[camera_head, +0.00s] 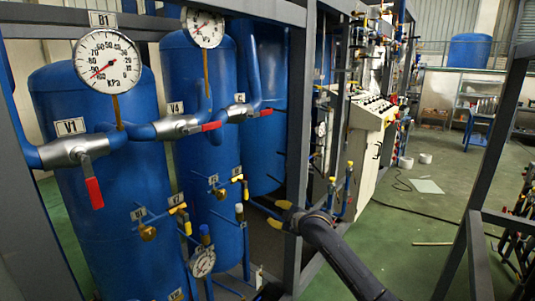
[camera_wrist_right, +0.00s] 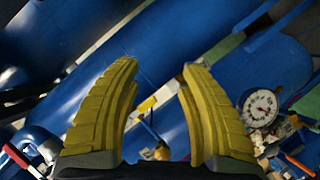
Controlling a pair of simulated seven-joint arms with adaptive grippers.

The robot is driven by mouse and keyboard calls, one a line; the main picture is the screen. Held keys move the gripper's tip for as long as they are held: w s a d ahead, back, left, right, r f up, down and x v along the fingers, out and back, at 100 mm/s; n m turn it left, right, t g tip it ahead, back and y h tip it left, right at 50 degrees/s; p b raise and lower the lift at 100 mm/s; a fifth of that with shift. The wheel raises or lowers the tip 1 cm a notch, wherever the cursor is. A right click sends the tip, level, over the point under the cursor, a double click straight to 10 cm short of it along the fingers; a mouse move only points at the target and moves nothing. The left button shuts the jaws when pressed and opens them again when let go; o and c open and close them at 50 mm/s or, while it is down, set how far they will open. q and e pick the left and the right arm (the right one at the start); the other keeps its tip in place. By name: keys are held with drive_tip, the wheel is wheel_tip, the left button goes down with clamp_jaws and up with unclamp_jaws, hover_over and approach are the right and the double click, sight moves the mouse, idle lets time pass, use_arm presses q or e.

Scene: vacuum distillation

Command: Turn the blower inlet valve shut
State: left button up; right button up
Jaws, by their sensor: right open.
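Several labelled valves show in the head view; I cannot tell from the labels which is the blower inlet valve. The V1 valve (camera_head: 75,150) has a red lever hanging down. The V4 valve (camera_head: 178,127) has a red lever pointing right along its pipe. Smaller brass valves with yellow handles sit lower, one on the left tank (camera_head: 148,232) and one on the middle tank (camera_head: 222,190). My right gripper (camera_head: 277,214) is open and empty, right of the tanks. In the right wrist view its yellow fingers (camera_wrist_right: 160,66) are spread, with a small yellow handle (camera_wrist_right: 147,104) visible beyond the gap. My left gripper is not in view.
Blue tanks (camera_head: 90,200) stand in a grey frame (camera_head: 299,120). Dial gauges (camera_head: 106,62) rise above the pipes. A control panel (camera_head: 372,110) stands behind my right arm. The green floor (camera_head: 420,215) at the right is mostly clear, with a cable lying on it.

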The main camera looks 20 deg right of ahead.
wheel_tip(320, 180, up, 23)
drive_tip(key=d+n+t, duration=0.2)
drive_tip(key=n, duration=0.3)
drive_tip(key=n+t, duration=0.2)
drive_tip(key=n, duration=0.1)
approach(267, 112)
drive_tip(key=shift+y, duration=0.4)
drive_tip(key=x, duration=1)
drive_tip(key=shift+w+d+f, duration=0.15)
drive_tip(key=shift+w+f, duration=0.05)
drive_tip(key=shift+w, duration=0.2)
drive_tip(key=shift+o, duration=0.2)
clamp_jaws()
